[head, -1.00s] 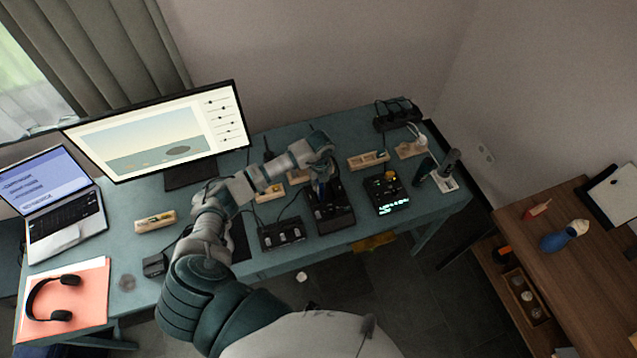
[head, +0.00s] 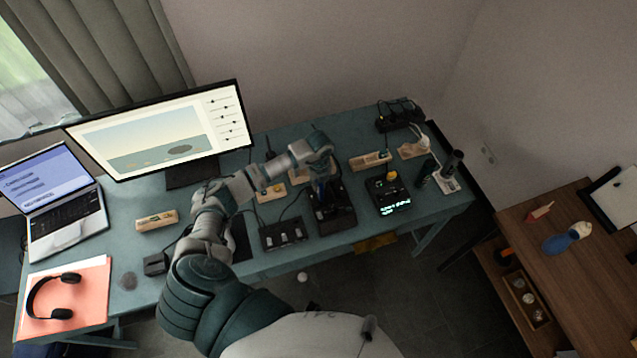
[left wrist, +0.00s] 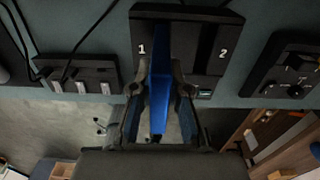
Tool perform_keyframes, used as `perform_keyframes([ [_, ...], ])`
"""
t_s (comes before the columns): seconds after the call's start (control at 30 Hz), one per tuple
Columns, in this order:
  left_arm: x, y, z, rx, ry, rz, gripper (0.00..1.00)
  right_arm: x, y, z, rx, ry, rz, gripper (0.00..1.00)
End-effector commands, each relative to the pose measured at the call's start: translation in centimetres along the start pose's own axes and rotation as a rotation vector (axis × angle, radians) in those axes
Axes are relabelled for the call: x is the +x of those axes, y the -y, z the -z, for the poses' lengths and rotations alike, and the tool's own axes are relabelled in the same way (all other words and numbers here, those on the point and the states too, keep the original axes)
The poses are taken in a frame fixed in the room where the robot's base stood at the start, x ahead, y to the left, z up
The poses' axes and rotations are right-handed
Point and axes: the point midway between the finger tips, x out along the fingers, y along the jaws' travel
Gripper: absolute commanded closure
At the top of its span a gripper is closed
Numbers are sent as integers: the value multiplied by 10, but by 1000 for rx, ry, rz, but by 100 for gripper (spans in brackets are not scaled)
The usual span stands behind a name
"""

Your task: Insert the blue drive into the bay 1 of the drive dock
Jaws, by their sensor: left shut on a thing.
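The blue drive (left wrist: 160,90) is between the two fingers of my left gripper (left wrist: 160,100), which is shut on it. In the left wrist view its far end reaches the black drive dock (left wrist: 205,68), in line with bay 1, beside the white "1". I cannot tell how far, if at all, its end is inside the bay. Bay 2, marked "2", is a dark slot on the right. In the head view my left gripper (head: 320,172) is above the dock (head: 336,222), with a little of the blue drive (head: 321,188) showing below it. My right gripper is not in view.
A black box with several switches (head: 283,234) stands left of the dock. A black device with a lit display (head: 388,196) stands to its right. Wooden trays (head: 370,161) lie behind. A monitor (head: 160,130) and laptop (head: 60,200) stand at the left.

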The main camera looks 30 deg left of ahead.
Motion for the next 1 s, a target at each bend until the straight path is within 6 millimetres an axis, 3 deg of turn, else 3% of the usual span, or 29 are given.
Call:
perform_keyframes([
  [1.0,26,0,0,-1,0,0,100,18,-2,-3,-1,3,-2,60],
])
